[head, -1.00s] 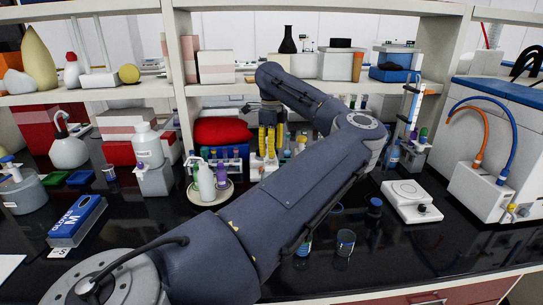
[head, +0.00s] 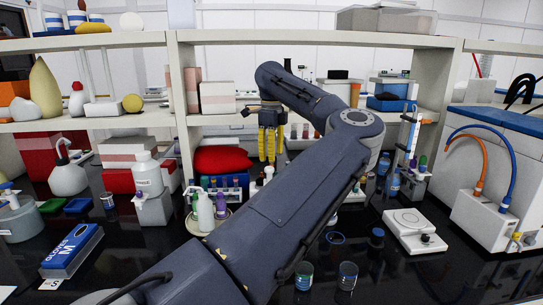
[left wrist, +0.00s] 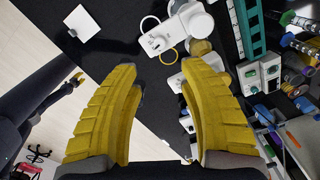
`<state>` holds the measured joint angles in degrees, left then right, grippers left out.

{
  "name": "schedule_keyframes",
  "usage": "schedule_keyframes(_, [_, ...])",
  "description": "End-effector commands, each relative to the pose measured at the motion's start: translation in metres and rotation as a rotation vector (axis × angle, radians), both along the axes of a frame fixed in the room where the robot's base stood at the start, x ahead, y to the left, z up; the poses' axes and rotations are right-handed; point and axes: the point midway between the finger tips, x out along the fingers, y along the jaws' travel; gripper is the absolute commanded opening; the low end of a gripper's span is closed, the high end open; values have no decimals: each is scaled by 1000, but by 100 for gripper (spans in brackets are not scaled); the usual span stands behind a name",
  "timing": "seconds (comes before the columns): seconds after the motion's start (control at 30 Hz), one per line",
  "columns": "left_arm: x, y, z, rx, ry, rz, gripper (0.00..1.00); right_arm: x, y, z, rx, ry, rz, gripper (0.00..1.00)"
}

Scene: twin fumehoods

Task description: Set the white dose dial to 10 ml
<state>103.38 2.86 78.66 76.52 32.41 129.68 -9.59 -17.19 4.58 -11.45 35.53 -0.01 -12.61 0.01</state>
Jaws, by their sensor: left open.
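I cannot make out the white dose dial or its scale for sure in either view. My left gripper (head: 270,145) has yellow fingers pointing down and is open and empty in front of the middle shelf. In the left wrist view its two fingers (left wrist: 160,72) are wide apart.
A green-and-white pump bottle (head: 205,212) stands on a round tray near a red bag (head: 222,160). A white device with a knob (head: 415,231) is at the right, near glass beakers (head: 347,275). The shelf post (head: 178,100) is left of the gripper. Black worktop shows between things.

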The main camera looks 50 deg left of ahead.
Motion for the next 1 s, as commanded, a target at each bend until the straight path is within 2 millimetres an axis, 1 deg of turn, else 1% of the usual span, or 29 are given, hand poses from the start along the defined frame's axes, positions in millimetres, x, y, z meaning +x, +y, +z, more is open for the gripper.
schedule_keyframes(0.13, [0, 0, 4, 0, -8, 0, 42, 0, 0, 0, 0, 0, 0, 44])
schedule_keyframes(0.27, [4, -2, 24, -21, -59, -11, 42, 0, 1, 0, 1, 0, 0, 44])
schedule_keyframes(0.37, [6, -6, 43, -42, -87, -105, 42, 0, 1, 0, 1, 0, 0, 44])
schedule_keyframes(0.4, [7, -6, 49, -43, -91, -174, 42, 0, 1, 0, 1, 0, -1, 44])
schedule_keyframes(0.47, [6, -6, 56, -38, -85, -304, 42, 0, 1, 0, 1, 0, -1, 44])
schedule_keyframes(0.5, [6, -5, 57, -33, -72, -379, 42, 0, 1, 0, 1, -1, -1, 44])
schedule_keyframes(0.6, [4, -2, 56, -19, -41, -531, 42, 0, 1, 0, 1, 0, -1, 44])
schedule_keyframes(0.7, [1, 1, 53, -8, -10, -626, 42, 0, 1, 0, 1, -1, -1, 44])
schedule_keyframes(0.87, [-1, 4, 48, -1, 1, -684, 42, 0, 1, 0, 1, -1, -1, 44])
schedule_keyframes(1.0, [-1, 3, 33, -2, 3, -687, 42, 0, 1, 0, 1, -1, -1, 44])
